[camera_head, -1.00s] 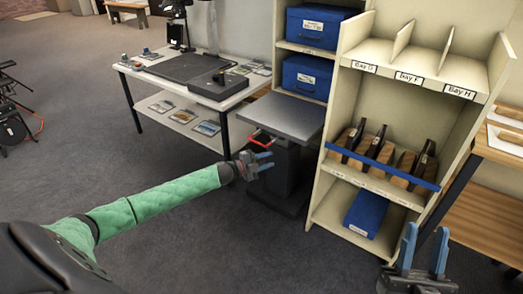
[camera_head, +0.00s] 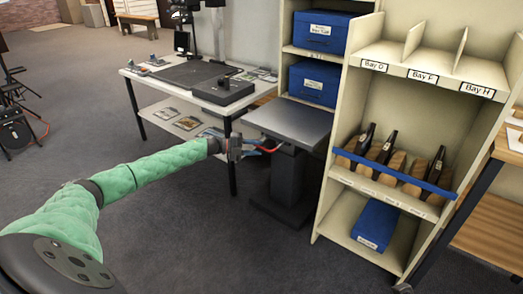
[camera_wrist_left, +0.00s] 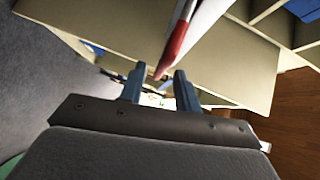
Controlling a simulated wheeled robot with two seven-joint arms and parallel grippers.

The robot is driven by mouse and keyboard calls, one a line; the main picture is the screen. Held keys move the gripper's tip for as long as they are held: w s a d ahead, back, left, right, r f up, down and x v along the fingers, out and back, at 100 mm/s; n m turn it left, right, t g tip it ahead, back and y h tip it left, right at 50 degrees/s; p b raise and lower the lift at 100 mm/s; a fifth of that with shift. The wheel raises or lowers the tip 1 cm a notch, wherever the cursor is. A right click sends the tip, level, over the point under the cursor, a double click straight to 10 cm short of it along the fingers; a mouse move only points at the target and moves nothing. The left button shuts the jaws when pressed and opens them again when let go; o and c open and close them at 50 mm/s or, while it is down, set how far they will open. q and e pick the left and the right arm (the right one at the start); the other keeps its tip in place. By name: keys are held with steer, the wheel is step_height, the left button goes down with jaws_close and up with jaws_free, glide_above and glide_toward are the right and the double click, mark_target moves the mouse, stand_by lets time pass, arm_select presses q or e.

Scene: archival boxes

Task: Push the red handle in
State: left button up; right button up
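The red handle (camera_head: 270,149) sticks out from below the near edge of a grey lift platform (camera_head: 288,121) on a dark pedestal (camera_head: 290,178). In the left wrist view the handle (camera_wrist_left: 175,46) is a red bar whose near end appears between or just beyond my fingertips. My left gripper (camera_head: 256,147) is at the handle in the head view. Its two blue fingers (camera_wrist_left: 160,72) stand apart, with a gap between them. I cannot tell whether a finger touches the handle. My right gripper is not in clear view.
A white table (camera_head: 158,101) with dark equipment stands left of the platform. A cream shelf (camera_head: 333,182) with labelled bays stands close on its right, with a blue box (camera_head: 375,222) on its bottom level. Grey floor (camera_head: 190,235) in front is free.

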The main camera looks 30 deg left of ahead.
arm_select(q)
steer(key=shift+x, duration=1.45)
jaws_close()
steer(key=w, duration=0.2)
steer(key=shift+w, duration=0.25)
jaws_free()
